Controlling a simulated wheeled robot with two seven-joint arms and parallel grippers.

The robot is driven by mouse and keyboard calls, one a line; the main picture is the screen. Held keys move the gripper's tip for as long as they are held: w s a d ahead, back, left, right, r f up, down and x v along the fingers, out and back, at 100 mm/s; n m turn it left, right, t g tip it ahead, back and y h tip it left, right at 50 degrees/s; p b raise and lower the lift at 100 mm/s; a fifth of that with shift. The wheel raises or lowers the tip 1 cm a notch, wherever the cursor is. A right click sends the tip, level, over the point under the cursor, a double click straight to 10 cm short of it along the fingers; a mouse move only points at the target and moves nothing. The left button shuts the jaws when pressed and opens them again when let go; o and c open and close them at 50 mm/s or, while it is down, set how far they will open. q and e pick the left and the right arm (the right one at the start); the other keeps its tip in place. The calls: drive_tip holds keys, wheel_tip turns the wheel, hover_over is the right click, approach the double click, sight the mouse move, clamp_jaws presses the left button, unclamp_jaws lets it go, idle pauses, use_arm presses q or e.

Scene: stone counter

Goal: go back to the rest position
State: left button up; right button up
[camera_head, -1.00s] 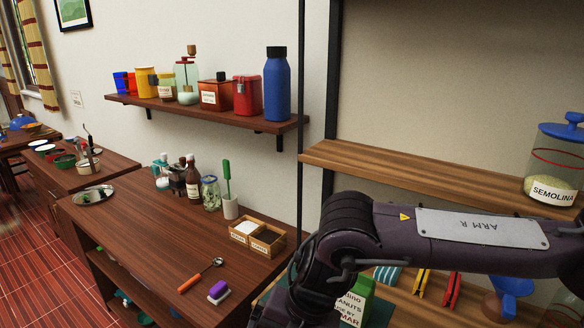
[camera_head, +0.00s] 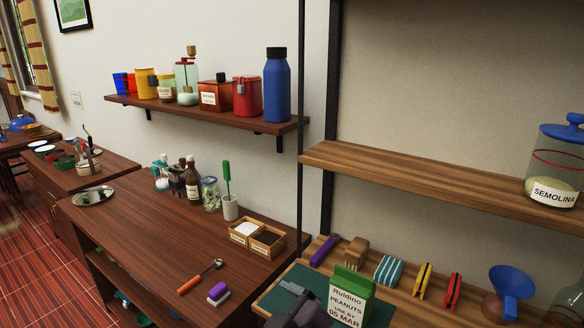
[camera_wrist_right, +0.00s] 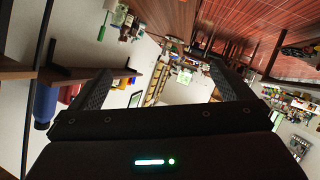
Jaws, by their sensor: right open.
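My right gripper (camera_wrist_right: 161,70) shows in the wrist view with its two dark fingers spread wide apart. Nothing is between them, only the distant room. My left gripper is not in view.
A green peanut carton (camera_head: 350,298) stands at the bottom centre. Behind it lie a striped sponge (camera_head: 388,270), clips and a blue funnel (camera_head: 510,285). A wooden shelf (camera_head: 420,182) holds a semolina jar (camera_head: 553,175). The wooden counter (camera_head: 135,240) has bare room at left.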

drive_tip(key=s+d+f+m+g+h, duration=0.45)
drive_tip(key=s+d+f, duration=0.35)
drive_tip(key=d, duration=0.4)
drive_tip(key=s+d+f+m+g+h, duration=0.3)
drive_tip(key=s+d+f+m, duration=0.3)
drive_tip(key=d+f, duration=0.45)
wheel_tip(320, 180, down, 28)
drive_tip(key=s+d+f+g, duration=0.1)
drive_tip(key=s+d+f, duration=0.1)
drive_tip(key=s+f, duration=0.8)
drive_tip(key=s+d+f+g, duration=0.1)
drive_tip(key=s+d+f, duration=0.1)
drive_tip(key=s+f, duration=0.7)
drive_tip(key=shift+s+d+f, duration=0.15)
drive_tip(key=shift+s+f, duration=0.25)
drive_tip(key=shift+s, duration=0.65)
